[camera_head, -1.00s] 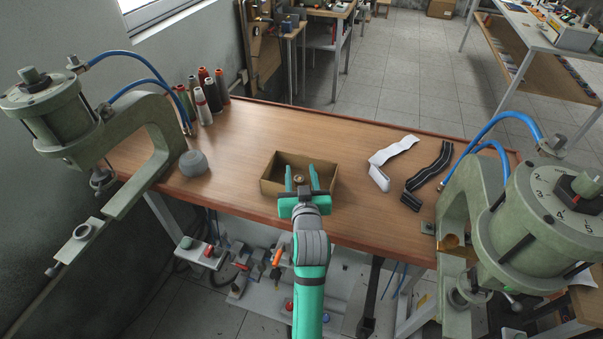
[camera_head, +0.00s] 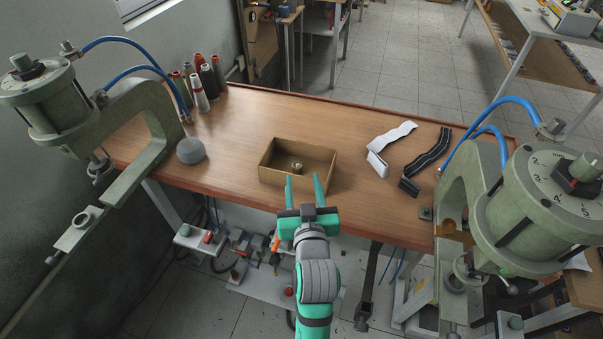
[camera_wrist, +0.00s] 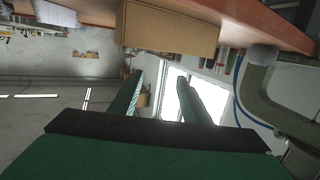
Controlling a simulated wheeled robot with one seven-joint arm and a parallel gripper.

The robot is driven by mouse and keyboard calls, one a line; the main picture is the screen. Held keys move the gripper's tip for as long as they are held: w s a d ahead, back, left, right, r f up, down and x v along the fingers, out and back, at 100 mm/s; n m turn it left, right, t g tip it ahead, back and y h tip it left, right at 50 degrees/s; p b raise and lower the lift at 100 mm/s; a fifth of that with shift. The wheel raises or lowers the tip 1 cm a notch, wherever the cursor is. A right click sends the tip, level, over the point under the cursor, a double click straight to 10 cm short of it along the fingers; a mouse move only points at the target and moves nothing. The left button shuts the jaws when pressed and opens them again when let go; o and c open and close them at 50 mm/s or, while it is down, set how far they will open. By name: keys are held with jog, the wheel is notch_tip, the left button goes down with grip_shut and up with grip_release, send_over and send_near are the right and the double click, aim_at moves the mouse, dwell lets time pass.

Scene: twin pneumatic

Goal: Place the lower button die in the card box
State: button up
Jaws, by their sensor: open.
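The card box (camera_head: 268,180) stands open at the front middle of the wooden table. A small brass-coloured die (camera_head: 297,167) lies inside the box on its floor. My gripper (camera_head: 305,182) is open and empty, its two green fingers apart, just in front of the box's near wall and outside it. In the wrist view the box (camera_wrist: 170,28) shows at the top, above and beyond the open fingers (camera_wrist: 158,78). The die is not visible in the wrist view.
A grey round object (camera_head: 190,151) and several thread cones (camera_head: 203,85) stand at the left. White (camera_head: 385,146) and black (camera_head: 427,160) elastic bands lie at the right. Green presses flank the table at left (camera_head: 150,130) and right (camera_head: 480,190). The table behind the box is clear.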

jog(key=s+f+m+h, duration=0.1)
jog(key=s+f, duration=1.2)
jog(key=s, duration=0.3)
jog(key=s+a+f+g, duration=0.1)
jog(key=s, duration=2)
jog(key=shift+f, duration=0.4)
